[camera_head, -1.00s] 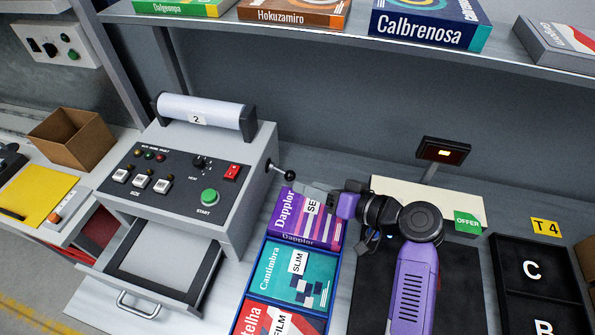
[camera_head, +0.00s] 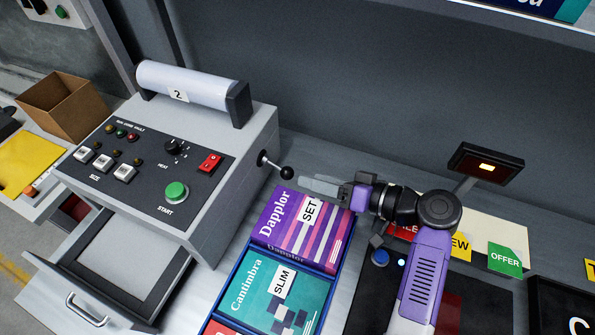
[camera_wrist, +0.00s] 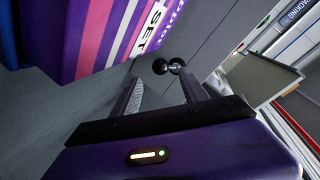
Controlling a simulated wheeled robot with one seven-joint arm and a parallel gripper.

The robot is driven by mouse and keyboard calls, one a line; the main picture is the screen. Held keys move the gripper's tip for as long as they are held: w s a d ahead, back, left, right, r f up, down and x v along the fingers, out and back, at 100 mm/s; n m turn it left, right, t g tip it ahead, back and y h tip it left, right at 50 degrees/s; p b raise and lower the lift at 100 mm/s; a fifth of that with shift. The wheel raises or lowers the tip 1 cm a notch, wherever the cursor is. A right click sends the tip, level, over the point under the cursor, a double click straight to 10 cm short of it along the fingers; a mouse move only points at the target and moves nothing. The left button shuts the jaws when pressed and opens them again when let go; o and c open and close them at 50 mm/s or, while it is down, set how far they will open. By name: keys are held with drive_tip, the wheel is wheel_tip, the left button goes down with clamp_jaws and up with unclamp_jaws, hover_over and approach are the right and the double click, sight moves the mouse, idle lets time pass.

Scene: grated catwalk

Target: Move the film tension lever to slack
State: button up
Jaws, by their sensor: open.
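The film tension lever (camera_head: 287,172) is a short metal rod with a black ball knob, sticking out of the right side of the grey wrapping machine (camera_head: 250,165). In the wrist view the black knob (camera_wrist: 160,66) shows just beyond the fingertips, with the rod's round base beside it. My gripper (camera_head: 303,183) is open and empty, close to the right of the knob. In the wrist view my gripper (camera_wrist: 160,84) has its two fingers apart, with the knob ahead of the gap. I cannot tell whether a finger touches it.
A blue tray (camera_head: 335,280) below my gripper holds a purple Dapplor box (camera_head: 295,228) and a teal Cantimbra box (camera_head: 272,295). The machine carries a film roll (camera_head: 190,88), buttons and a red switch (camera_head: 210,162). An open drawer (camera_head: 90,312) is at front left. A small display (camera_head: 487,164) stands right.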

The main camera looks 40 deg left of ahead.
sight(293, 174)
drive_tip(key=shift+p+x, duration=0.5)
drive_tip(key=shift+x, duration=2.95)
clamp_jaws()
